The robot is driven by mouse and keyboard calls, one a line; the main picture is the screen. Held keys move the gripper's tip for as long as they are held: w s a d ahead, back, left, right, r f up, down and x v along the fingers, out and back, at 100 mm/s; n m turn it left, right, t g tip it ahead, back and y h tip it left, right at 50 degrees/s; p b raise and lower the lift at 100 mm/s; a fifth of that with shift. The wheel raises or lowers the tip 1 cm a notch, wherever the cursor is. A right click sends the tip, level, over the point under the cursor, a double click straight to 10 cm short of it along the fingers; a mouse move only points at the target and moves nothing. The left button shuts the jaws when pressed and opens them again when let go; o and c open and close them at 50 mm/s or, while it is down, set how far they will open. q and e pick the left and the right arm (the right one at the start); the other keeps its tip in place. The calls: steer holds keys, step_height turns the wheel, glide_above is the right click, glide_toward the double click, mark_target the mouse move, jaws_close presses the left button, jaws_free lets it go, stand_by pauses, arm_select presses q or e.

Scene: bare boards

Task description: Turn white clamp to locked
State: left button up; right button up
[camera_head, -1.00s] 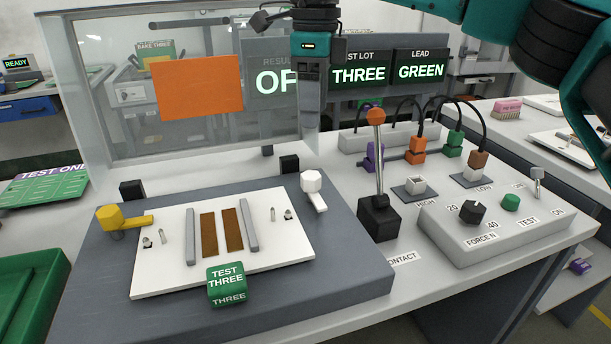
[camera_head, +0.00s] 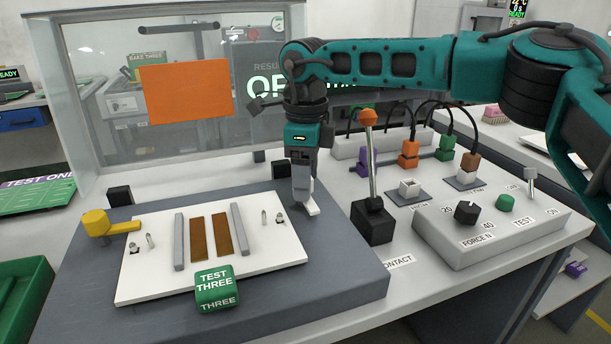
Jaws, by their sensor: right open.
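The white clamp (camera_head: 312,207) is at the right back edge of the white plate (camera_head: 150,286) on the grey fixture. My right gripper (camera_head: 303,200) points down right over it and hides its knob; only the end of the clamp's lever shows, pointing toward the front right. The gripper's fingers are at the clamp and open; whether they touch it I cannot tell. The yellow clamp (camera_head: 97,224) is at the plate's left back corner, its lever pointing right. My left gripper is not in view.
A lever with an orange knob (camera_head: 367,117) stands on a black block just right of the gripper. A clear screen with an orange card (camera_head: 186,91) rises behind the fixture. A green block (camera_head: 215,288) sits at the plate's front. A control box (camera_head: 470,246) is at right.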

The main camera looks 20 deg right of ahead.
steer(key=c, duration=1)
steer(key=shift+c, duration=0.2)
